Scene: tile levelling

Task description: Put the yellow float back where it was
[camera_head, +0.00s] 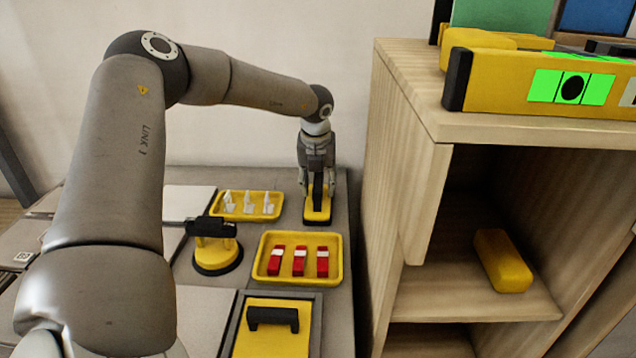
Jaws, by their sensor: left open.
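A yellow float (317,216) with a dark upright handle lies flat on the grey work table, near its back right edge. My left gripper (317,197) points down over it, with its open fingers around or just beside the handle; I cannot tell whether they touch it. The fingers hide much of the handle. A second, wider yellow plate (268,343) with a black handle lies in a grey-framed tray at the front of the table. My right gripper is out of view.
A yellow tray (224,213) holds white clips; another (262,277) holds red-and-white pieces. A yellow suction cup (216,256) stands left. The wooden shelf unit (413,190) rises close on the right, with a yellow block (502,262) inside and a yellow level (500,88) on top.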

